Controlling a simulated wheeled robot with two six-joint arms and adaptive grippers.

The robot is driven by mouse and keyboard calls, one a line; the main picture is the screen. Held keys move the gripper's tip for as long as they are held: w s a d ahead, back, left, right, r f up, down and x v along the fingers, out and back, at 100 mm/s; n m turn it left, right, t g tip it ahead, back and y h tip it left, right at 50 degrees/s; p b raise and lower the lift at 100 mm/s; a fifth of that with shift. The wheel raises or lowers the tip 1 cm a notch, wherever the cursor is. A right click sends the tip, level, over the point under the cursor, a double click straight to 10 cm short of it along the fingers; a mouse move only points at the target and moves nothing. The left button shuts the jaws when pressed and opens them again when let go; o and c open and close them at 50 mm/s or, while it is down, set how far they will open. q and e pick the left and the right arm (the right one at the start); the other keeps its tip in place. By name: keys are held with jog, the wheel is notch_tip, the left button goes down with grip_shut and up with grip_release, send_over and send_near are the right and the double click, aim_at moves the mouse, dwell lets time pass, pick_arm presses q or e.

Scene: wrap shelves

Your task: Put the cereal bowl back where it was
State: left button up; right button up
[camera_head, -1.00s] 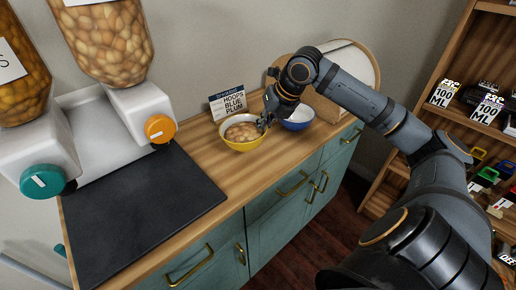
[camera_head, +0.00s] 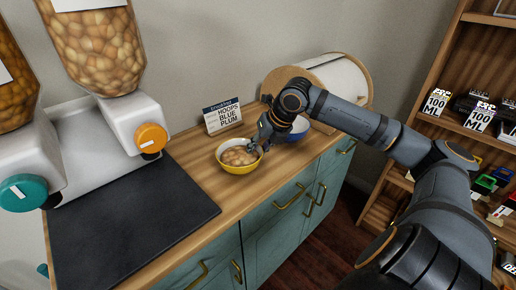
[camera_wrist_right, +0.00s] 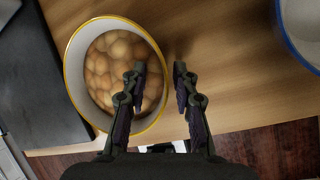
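A yellow-rimmed cereal bowl (camera_head: 240,168), white inside and full of round tan cereal, stands upright on the wooden counter (camera_head: 196,164). My right gripper (camera_head: 256,146) is at the bowl's right rim. In the right wrist view the same bowl (camera_wrist_right: 74,64) lies under the left finger. My right gripper (camera_wrist_right: 160,72) is open there, with one finger over the cereal and the other outside the bowl. The rim passes between the fingers, with gaps visible on both sides. My left gripper is not in view.
A blue-rimmed bowl (camera_head: 298,133) stands right of the yellow one, partly hidden by my right gripper. A "HOOPS BLUE PLUM" card (camera_head: 223,116) stands behind. Cereal dispensers (camera_head: 122,120) and a dark mat (camera_head: 130,215) are left. A wooden shelf (camera_head: 455,95) stands right.

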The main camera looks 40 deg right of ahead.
jog(key=b+v, duration=0.2)
jog(key=b, duration=0.3)
jog(key=shift+s+d+r, duration=0.1)
jog(key=shift+s+d, duration=0.1)
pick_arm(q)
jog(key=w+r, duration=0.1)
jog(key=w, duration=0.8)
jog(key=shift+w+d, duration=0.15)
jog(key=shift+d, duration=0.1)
pick_arm(e)
jog(key=a+v, duration=0.1)
jog(key=v, duration=0.8)
jog(key=shift+d+r, duration=0.3)
jog(key=shift+r, duration=0.1)
